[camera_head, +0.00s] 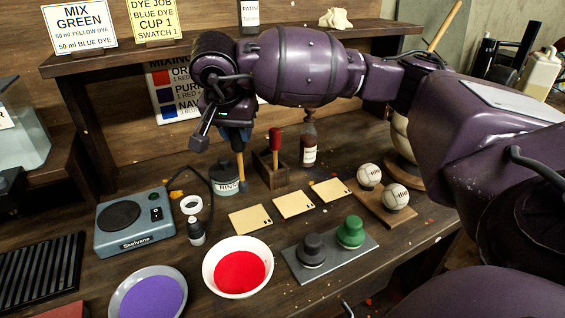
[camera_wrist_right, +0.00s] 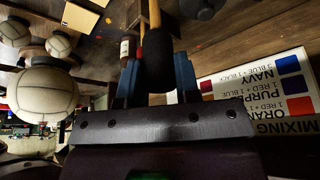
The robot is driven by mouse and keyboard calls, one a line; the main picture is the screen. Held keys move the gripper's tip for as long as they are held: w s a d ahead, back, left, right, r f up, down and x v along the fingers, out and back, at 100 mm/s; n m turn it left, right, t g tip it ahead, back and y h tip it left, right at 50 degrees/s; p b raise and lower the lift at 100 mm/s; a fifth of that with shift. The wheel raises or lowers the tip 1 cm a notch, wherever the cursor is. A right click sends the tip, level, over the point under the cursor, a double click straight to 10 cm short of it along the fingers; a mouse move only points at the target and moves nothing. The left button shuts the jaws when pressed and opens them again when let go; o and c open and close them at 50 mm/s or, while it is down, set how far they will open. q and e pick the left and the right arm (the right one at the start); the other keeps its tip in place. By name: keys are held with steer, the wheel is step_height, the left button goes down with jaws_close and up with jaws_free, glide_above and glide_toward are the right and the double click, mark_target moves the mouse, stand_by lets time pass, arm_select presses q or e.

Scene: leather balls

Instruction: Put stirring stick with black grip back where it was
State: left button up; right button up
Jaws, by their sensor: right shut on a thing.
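My right gripper (camera_head: 236,142) is shut on the stirring stick with the black grip; its blue fingers flank the grip. In the right wrist view the black grip (camera_wrist_right: 157,62) sits between the fingers (camera_wrist_right: 157,80). In the head view the stick's pale wooden shaft (camera_head: 241,168) points down at the right edge of the dark rinse jar (camera_head: 225,184). I cannot tell whether its tip is inside or beside the jar. A wooden holder block (camera_head: 270,178), just right of it, holds a stick with a red grip (camera_head: 275,140). My left gripper is not in view.
Pale swatches (camera_head: 293,204), a red dye bowl (camera_head: 238,268), a purple bowl (camera_head: 148,295), a hot plate (camera_head: 133,222) and two balls (camera_head: 395,196) on a board surround the area. A shelf (camera_head: 110,62) runs behind.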

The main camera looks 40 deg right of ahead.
steer(key=w+d+b, duration=0.2)
steer(key=w+d, duration=0.9)
steer(key=d, duration=0.4)
step_height(320, 180, down, 7)
steer(key=b, duration=0.1)
steer(key=shift+w, duration=0.3)
steer(key=shift+f, duration=0.1)
steer(key=o, duration=0.9)
steer(key=shift+o, duration=0.2)
